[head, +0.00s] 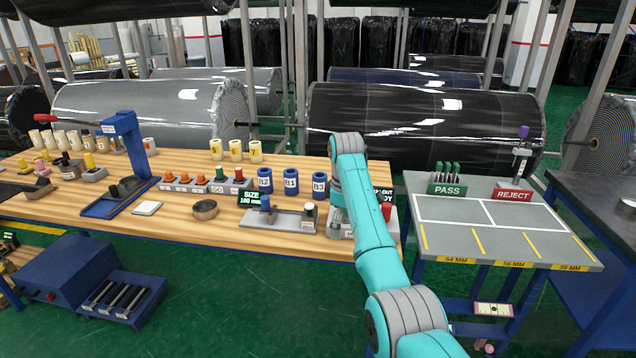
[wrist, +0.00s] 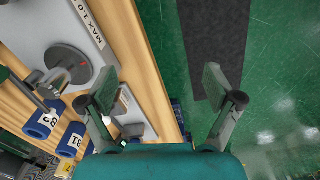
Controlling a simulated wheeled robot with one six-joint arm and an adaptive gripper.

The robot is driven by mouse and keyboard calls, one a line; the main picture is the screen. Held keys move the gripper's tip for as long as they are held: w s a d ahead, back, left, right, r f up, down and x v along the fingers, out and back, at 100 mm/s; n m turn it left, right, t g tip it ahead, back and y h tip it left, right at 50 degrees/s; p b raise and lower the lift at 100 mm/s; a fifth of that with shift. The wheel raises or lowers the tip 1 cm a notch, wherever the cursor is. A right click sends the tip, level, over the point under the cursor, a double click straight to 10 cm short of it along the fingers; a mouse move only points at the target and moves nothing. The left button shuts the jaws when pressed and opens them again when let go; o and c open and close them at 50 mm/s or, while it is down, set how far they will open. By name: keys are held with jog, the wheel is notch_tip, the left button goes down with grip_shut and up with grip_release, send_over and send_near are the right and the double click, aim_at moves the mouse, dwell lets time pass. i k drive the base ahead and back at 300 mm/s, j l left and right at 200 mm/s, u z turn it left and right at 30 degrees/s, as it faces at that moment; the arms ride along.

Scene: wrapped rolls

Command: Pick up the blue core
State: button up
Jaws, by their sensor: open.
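Three upright blue cores stand in a row on the wooden bench in the head view, labelled B2 (head: 265,181), B1 (head: 291,182) and B3 (head: 319,186). In the wrist view, blue cores show at the lower left, one (wrist: 42,122) beside another (wrist: 70,142); their labels are partly readable. My gripper (wrist: 160,88) is open and empty, its two fingers spread over the bench's edge and the green floor. The cores lie to the left of the fingers, apart from them.
A grey fixture (head: 278,218) and a black size sign (head: 249,198) stand in front of the cores. Cream rolls (head: 235,149) stand behind them. A grey table with PASS (head: 447,190) and REJECT (head: 513,196) signs is at the right, its marked top mostly clear.

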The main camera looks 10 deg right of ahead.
aim_at(320, 186)
jog(key=i, duration=1.25)
